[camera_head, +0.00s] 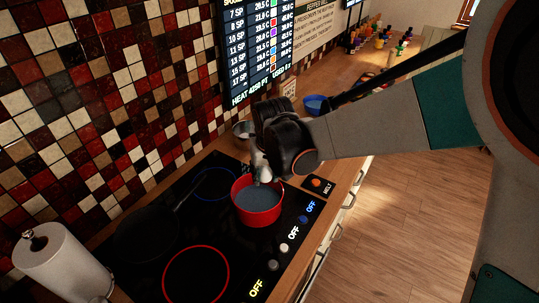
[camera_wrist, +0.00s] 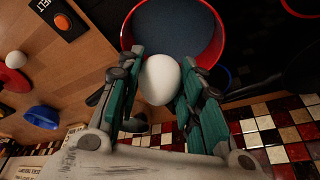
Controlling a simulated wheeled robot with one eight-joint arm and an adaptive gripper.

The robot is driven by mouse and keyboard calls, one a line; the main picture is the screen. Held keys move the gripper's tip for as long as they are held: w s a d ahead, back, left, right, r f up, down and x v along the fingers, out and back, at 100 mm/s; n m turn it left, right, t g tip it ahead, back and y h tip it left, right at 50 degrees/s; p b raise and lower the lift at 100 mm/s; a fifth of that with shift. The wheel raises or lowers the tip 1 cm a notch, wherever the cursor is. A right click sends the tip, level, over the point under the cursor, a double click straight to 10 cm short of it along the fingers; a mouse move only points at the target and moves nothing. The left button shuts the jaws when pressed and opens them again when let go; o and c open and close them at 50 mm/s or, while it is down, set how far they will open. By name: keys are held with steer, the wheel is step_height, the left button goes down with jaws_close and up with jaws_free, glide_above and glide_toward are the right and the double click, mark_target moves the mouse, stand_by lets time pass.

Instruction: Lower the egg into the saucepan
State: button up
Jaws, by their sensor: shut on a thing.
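The white egg (camera_wrist: 159,80) is between the two fingers of my gripper (camera_wrist: 158,85) in the wrist view, and the fingers are shut on it. The red saucepan (camera_head: 257,217) stands on the black stove, with a dark grey-blue inside. In the head view my gripper (camera_head: 263,172) is at the saucepan's far rim, and the egg is mostly hidden by it. In the wrist view the egg overlaps the near part of the saucepan (camera_wrist: 214,45). I cannot tell exactly how high the egg is above the pan's inside.
A dark frying pan (camera_head: 148,232) sits on the stove to the left, its handle pointing toward the saucepan. A paper towel roll (camera_head: 62,265) stands at the lower left. A blue bowl (camera_head: 316,105) and a metal bowl (camera_head: 243,129) are behind my gripper. The tiled wall borders the stove.

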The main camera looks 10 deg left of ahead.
stand_by(0.4)
steer(key=shift+f+b, duration=4.05)
steer(key=shift+f, duration=1.15)
steer(key=shift+f+b, duration=0.4)
steer(key=shift+f, duration=0.05)
steer(key=o, duration=1.1)
steer(key=shift+r, duration=0.15)
